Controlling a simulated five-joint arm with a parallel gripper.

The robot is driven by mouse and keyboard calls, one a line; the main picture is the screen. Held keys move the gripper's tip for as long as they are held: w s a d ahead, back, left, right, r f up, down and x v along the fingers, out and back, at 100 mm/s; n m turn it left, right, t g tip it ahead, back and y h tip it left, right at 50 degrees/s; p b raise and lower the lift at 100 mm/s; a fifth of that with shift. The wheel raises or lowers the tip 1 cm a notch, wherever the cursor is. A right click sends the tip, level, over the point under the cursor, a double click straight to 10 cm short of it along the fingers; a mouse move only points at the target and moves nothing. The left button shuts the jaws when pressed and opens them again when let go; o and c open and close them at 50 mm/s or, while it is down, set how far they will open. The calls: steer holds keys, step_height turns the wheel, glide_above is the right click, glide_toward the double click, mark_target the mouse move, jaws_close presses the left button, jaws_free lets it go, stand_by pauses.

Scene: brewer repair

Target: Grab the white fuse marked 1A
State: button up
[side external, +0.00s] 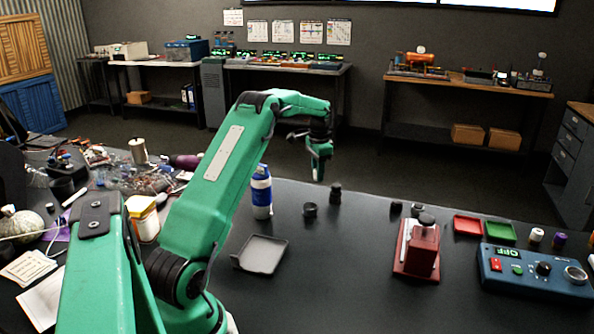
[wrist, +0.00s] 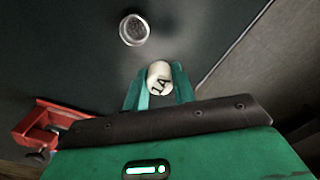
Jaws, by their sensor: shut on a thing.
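The white fuse marked 1A (wrist: 160,78) sits between the two green fingers of my gripper (wrist: 159,88) in the wrist view, its marking facing the camera. My gripper is shut on it.
A blue and white bottle (side external: 261,193), a black cup (side external: 310,211) and a grey tray (side external: 262,254) stand near my arm. Rightward are a red device (side external: 418,252), red tray (side external: 467,226), green tray (side external: 501,233) and blue control box (side external: 534,271). Clutter fills the left.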

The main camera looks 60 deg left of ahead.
steer(key=shift+w+d+r, duration=0.25)
steer(key=shift+d+r, duration=0.25)
steer(key=shift+d, duration=0.35)
